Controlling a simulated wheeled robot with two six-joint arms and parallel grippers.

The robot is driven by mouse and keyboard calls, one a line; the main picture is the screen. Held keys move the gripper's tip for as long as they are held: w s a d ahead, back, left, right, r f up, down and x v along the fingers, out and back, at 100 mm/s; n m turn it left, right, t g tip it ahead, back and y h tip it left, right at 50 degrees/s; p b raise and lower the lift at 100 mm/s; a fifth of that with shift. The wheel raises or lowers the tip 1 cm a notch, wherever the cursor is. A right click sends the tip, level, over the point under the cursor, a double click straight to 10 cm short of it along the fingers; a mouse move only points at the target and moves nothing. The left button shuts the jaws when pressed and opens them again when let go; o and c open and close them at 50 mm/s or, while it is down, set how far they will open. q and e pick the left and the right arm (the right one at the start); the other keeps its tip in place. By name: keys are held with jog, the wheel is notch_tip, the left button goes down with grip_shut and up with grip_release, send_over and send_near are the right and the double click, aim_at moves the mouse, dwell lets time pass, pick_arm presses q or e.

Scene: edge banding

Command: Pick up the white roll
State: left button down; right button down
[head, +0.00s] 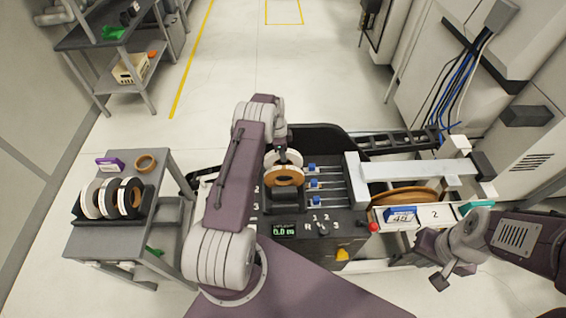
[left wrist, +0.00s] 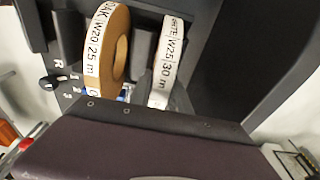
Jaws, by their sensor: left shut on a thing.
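The white roll (left wrist: 164,62), labelled WHITE W25 30 m, stands upright in the left wrist view beside a brown oak roll (left wrist: 107,48) labelled OAK W20 25 m. In the head view the white roll (head: 291,156) shows just behind the oak roll (head: 285,177), over the machine's front. My left gripper (head: 277,146) is at the white roll, shut on it; its fingertips are mostly hidden by the arm and the roll. My right gripper (head: 434,262) is open and empty at the lower right, away from the rolls.
A grey cart (head: 168,212) at the left carries a black rack with several rolls (head: 110,198), a purple box (head: 110,163) and a brown ring (head: 146,162). The machine's panel (head: 325,228) has knobs and a display. A blue box (head: 401,215) sits right. Floor behind is clear.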

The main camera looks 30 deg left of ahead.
dwell(0.3)
pick_arm(q)
notch_tip(320, 180, up, 9)
jog(key=b, duration=0.3)
jog(key=shift+r, duration=0.55)
